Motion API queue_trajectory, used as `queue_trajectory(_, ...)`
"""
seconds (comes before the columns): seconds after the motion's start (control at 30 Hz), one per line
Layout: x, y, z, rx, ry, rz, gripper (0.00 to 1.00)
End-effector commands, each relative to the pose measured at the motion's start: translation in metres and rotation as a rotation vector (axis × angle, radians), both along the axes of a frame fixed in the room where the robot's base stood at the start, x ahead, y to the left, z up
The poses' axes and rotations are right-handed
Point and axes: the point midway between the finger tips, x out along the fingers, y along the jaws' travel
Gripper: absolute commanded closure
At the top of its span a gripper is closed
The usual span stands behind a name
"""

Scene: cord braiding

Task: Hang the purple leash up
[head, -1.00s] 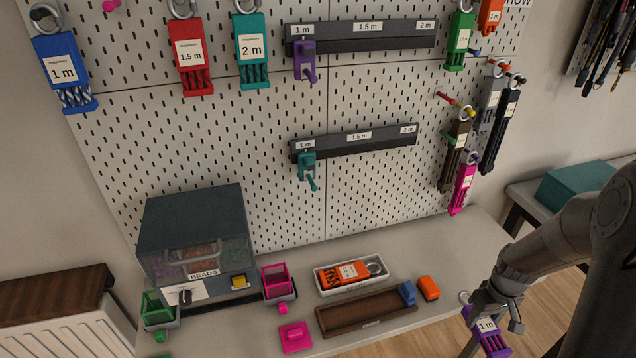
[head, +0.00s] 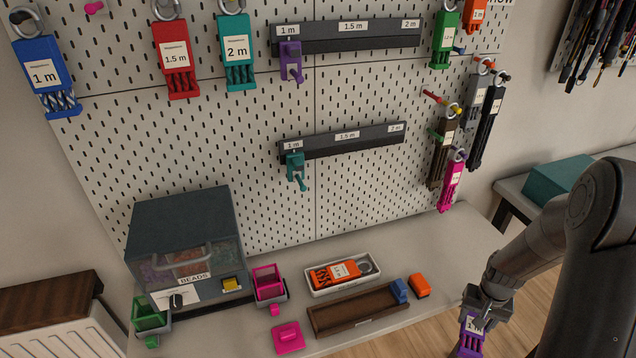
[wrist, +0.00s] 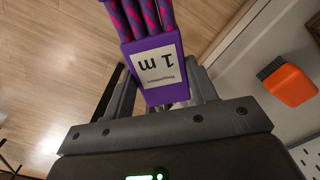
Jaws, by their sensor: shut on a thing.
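The purple leash (head: 471,335) has a purple body with a white "1 m" label. My gripper (head: 476,308) is shut on it, at the right front, just off the table's right end and over the floor. In the wrist view the purple leash (wrist: 152,62) sits between the fingers, its label upside down and its pink-and-purple cords pointing up the picture. Its ring is hidden by the gripper. A pink peg (head: 94,8) at the board's upper left shows no leash. A purple slider (head: 290,62) sits under "1 m" on the upper rail (head: 350,37).
Blue (head: 42,70), red (head: 175,60) and teal (head: 236,50) leashes hang at the upper left. Several others hang at the right. The lower rail (head: 345,140) carries a teal slider.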

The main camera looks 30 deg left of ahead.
Motion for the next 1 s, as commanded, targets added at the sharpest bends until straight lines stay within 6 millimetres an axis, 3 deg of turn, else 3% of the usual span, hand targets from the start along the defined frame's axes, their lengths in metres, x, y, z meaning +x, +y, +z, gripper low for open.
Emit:
queue_trajectory(0.63,0.000,-0.004,0.000,0.000,0.000,-0.001,0.76)
queue_trajectory(1.0,0.001,-0.052,0.000,0.000,0.000,-0.002,0.76)
